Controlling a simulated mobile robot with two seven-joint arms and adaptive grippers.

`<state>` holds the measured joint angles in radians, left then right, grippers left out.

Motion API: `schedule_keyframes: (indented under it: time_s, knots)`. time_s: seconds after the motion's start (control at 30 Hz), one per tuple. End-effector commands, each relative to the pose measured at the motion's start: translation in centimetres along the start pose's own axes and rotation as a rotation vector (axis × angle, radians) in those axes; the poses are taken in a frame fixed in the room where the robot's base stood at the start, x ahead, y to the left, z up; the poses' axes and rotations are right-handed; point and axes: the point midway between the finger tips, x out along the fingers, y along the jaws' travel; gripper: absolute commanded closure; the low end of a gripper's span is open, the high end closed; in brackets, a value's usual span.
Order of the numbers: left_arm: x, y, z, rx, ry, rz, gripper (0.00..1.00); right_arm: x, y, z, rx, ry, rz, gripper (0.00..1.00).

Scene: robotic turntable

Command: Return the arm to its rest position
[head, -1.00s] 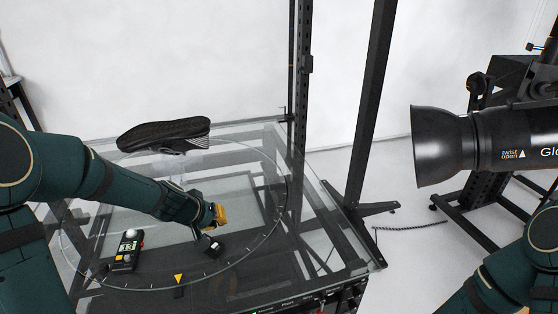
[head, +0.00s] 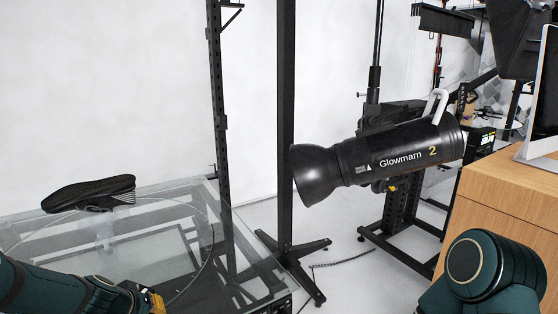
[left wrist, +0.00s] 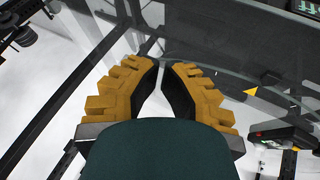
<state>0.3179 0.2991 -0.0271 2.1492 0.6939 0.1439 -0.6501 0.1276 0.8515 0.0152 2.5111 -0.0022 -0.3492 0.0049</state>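My left gripper (head: 152,302) is at the bottom edge of the head view, low over the glass turntable table (head: 170,195); only its yellow part shows there. In the left wrist view its two yellow-and-black fingers (left wrist: 162,66) have their tips almost together, with a thin gap and nothing held between them. My left arm (head: 60,290) reaches in from the lower left. Part of my right arm (head: 485,265) shows at the lower right; its gripper is outside the view.
A dark shoe (head: 90,193) is on a clear support above the turntable. A wooden cabinet (head: 505,195) is at the right. A small dark device (left wrist: 285,135) shows beside the fingers.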

Motion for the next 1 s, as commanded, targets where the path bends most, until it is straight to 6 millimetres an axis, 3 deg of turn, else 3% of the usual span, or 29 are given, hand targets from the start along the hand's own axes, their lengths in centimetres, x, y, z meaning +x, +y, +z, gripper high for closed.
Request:
schedule_keyframes:
  time_s: [0.03, 0.17, 0.3, 0.5, 0.6, 0.73, 1.0]
  knots:
    - [1.8, 0.3, 2.5, 0.015, -0.053, -0.013, 1.00, 0.0, 0.0, 0.0, -0.001, 0.001, 0.000, 0.29]
    - [5.1, 0.5, 7.8, 0.048, -0.143, -0.050, 1.00, 0.0, 0.0, -0.1, -0.001, 0.001, -0.001, 0.29]
    - [8.2, 1.0, 15.2, 0.107, -0.248, -0.074, 1.00, 0.0, -0.1, 0.0, -0.001, 0.001, -0.001, 0.29]
    - [10.3, 2.2, 26.3, 0.192, -0.389, -0.049, 1.00, 0.0, 0.0, 0.0, 0.000, 0.001, 0.000, 0.29]
    - [10.3, 2.7, 29.8, 0.213, -0.433, -0.024, 1.00, 0.0, 0.0, 0.0, 0.000, 0.001, 0.000, 0.29]
    - [10.2, 3.1, 31.9, 0.222, -0.459, -0.003, 1.00, 0.0, 0.0, 0.0, -0.001, 0.001, 0.000, 0.29]
    - [10.1, 3.2, 32.2, 0.221, -0.462, 0.000, 1.00, 0.0, 0.0, 0.0, -0.001, 0.001, 0.000, 0.29]
